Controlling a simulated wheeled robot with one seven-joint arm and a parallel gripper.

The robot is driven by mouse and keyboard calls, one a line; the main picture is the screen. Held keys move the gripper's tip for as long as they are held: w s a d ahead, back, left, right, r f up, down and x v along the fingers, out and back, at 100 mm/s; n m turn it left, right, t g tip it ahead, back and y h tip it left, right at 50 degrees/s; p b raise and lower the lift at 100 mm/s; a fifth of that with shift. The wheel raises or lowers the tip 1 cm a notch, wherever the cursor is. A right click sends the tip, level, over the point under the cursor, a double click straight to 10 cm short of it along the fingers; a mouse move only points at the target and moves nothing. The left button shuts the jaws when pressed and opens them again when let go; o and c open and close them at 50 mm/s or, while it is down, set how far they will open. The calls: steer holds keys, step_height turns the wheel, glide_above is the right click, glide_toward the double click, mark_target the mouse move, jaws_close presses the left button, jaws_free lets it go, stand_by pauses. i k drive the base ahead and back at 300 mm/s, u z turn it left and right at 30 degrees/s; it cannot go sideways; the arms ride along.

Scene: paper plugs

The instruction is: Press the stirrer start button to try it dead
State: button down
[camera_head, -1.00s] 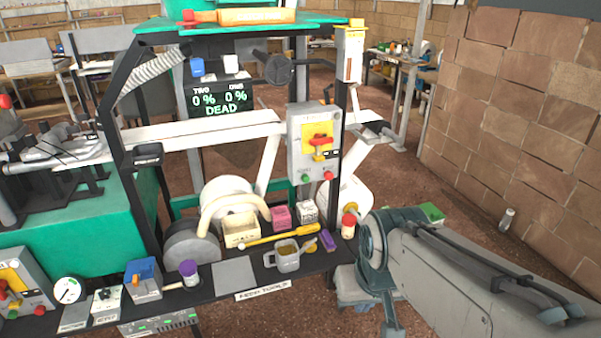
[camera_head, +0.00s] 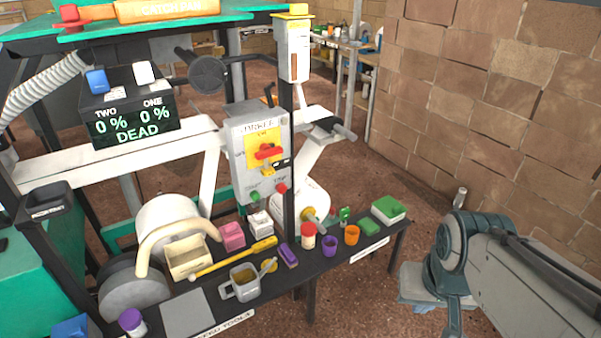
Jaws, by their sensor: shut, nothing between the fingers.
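The grey stirrer control box (camera_head: 240,160) is fixed to the dark post in the middle of the view. A red rotary handle with a yellow part below it (camera_head: 268,152) sits on its yellow plate. Low on its face are a green button (camera_head: 254,196) at left, which looks like the start button, and a red button (camera_head: 281,188) at right. The display (camera_head: 135,125) reads TWO 0 %, ONE 0 %, DEAD. My arm comes in from the lower right, apart from the box. My gripper is not in view.
A dark bench (camera_head: 330,262) below the box carries a grey mug (camera_head: 240,283), a yellow-handled tool (camera_head: 235,258), a cream box (camera_head: 188,258), small cups and green blocks. A brick wall (camera_head: 500,120) closes the right side. Bare floor lies between bench and wall.

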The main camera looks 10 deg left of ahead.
mark_target(255, 197)
steer(key=u, duration=0.05)
steer(key=i, duration=0.9)
steer(key=u, duration=0.7)
